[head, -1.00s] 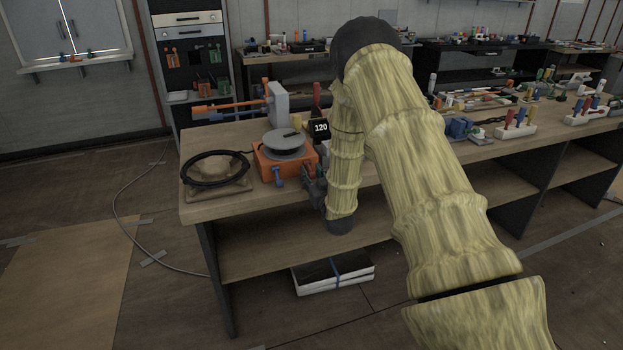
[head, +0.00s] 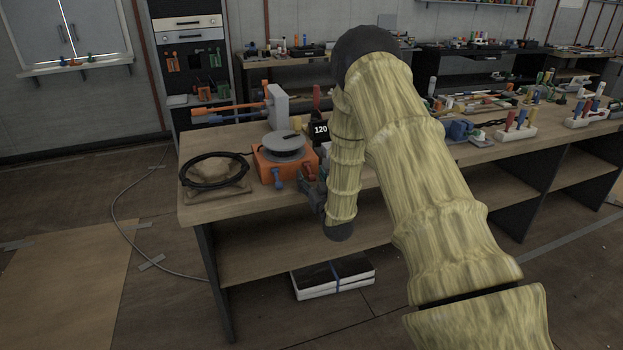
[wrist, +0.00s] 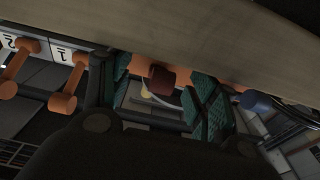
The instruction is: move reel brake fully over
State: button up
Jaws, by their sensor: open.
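The reel unit is an orange box (head: 267,169) with a grey reel (head: 284,145) on top, at the front edge of the bench in the head view. Which one is the brake is not marked. My gripper (head: 311,190) is at the box's front right corner, partly hidden by my arm. In the wrist view my gripper (wrist: 155,88) is open, its teal pads on either side of the red knob; contact cannot be told.
A black cable coil (head: 214,170) lies on a brown pad left of the box. A black 120 display (head: 320,129) stands close behind my gripper. The wrist view shows orange handles (wrist: 68,101) by labels 1 and 2. The bench edge (wrist: 200,40) is close.

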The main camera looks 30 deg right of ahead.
jog(key=shift+s, duration=0.1)
jog(key=v, duration=1.1)
jog(key=shift+s+a, duration=0.15)
jog(key=shift+s, duration=0.25)
